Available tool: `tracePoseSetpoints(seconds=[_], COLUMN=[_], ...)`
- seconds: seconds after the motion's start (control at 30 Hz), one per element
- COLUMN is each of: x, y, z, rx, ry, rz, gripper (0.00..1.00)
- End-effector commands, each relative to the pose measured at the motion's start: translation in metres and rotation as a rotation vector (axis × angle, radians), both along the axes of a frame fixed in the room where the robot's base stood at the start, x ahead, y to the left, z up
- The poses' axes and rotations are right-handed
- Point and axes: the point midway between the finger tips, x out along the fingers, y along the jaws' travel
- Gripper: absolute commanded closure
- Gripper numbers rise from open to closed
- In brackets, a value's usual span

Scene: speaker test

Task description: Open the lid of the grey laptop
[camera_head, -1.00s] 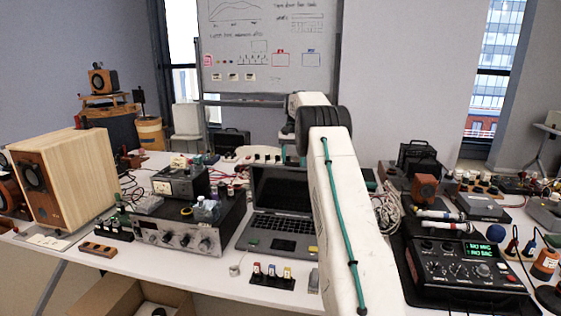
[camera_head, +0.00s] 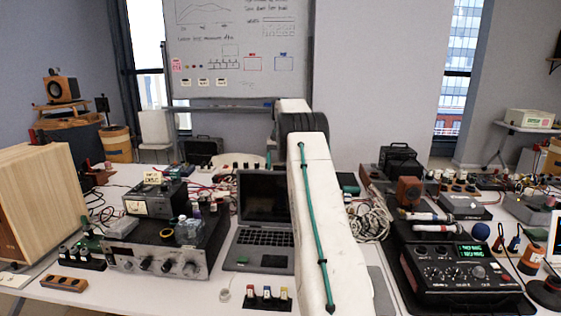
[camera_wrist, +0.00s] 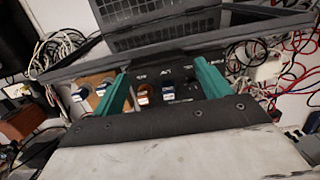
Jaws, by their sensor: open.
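The grey laptop (camera_head: 262,240) stands on the white table in the head view, left of my arm. Its lid (camera_head: 263,196) is raised, with the dark screen facing the head camera and the keyboard showing. My arm hides its right side. My gripper (camera_wrist: 162,70) shows in the wrist view, its two green fingers apart and nothing held between them. A long dark grey edge and a keyboard-like grid (camera_wrist: 160,30) lie beyond the fingertips; they may be the laptop. My gripper is hidden in the head view, so I cannot tell whether it touches the lid.
A silver amplifier (camera_head: 155,258) stands left of the laptop, with a wooden speaker (camera_head: 40,200) further left. A black device with a green display (camera_head: 455,275) is at right. Small connectors (camera_head: 268,298) sit in front of the laptop. Cables (camera_wrist: 270,60) crowd the wrist view.

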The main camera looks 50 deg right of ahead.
Motion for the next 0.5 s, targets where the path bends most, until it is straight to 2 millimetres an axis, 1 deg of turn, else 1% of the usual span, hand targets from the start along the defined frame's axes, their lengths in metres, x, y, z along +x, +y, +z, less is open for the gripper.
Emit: tracePoseSetpoints(seconds=[0.07, 0.33, 0.5], x=[0.002, 0.006, 0.007], y=[-0.001, -0.006, -0.009], z=[0.008, 0.051, 0.064], rx=[-0.002, -0.002, -0.002], ry=[-0.003, -0.002, -0.001], rz=[0.001, 0.001, 0.001], gripper=[0.24, 0.24, 0.24])
